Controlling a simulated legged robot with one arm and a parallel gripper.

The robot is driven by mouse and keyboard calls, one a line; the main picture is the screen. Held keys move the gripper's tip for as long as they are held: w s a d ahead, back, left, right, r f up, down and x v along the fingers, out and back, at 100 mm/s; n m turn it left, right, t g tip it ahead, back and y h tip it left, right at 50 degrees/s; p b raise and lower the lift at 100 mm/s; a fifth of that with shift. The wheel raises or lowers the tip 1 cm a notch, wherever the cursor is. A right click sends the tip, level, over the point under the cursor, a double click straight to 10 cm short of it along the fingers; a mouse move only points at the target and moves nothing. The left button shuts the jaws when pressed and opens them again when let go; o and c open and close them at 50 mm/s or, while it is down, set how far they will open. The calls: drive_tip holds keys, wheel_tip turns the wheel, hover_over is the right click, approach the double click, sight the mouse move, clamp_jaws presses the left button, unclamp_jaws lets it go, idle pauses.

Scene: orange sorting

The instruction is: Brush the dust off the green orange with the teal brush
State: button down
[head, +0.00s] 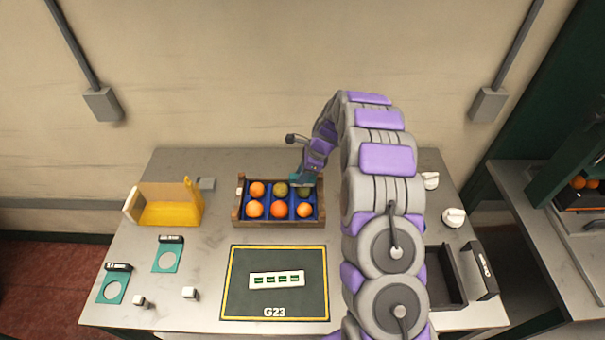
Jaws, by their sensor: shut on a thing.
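A wooden crate (235,214) with a blue lining stands near the back of the table and holds several oranges in two rows. In its back row, a dull olive-green orange (281,189) sits in the middle. Another dark greenish fruit (304,191) sits at the right end, partly hidden. My gripper (308,174) reaches down over the crate's back right corner, shut on the teal brush (301,180). The brush is right above the back right fruit. I cannot tell whether its bristles touch the fruit.
A yellow bin (170,214) stands left of the crate. A dark mat (236,300) marked G23 with a white label strip (277,280) lies in front. A dark open tray (445,275) is at right. White knob-like items (453,218) stand at the right edge.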

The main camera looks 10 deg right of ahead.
drive_tip(key=shift+d+f, duration=0.1)
drive_tip(key=shift+f, duration=0.3)
idle(0.4)
drive_tip(key=shift+f+p, duration=0.1)
drive_tip(key=shift+p, duration=0.35)
idle(1.8)
drive_tip(key=shift+s+d, duration=0.1)
drive_tip(key=shift+s+d+p, duration=0.1)
drive_tip(key=shift+d+p, duration=0.3)
drive_tip(key=shift+d, duration=0.15)
drive_tip(key=shift+a, duration=0.15)
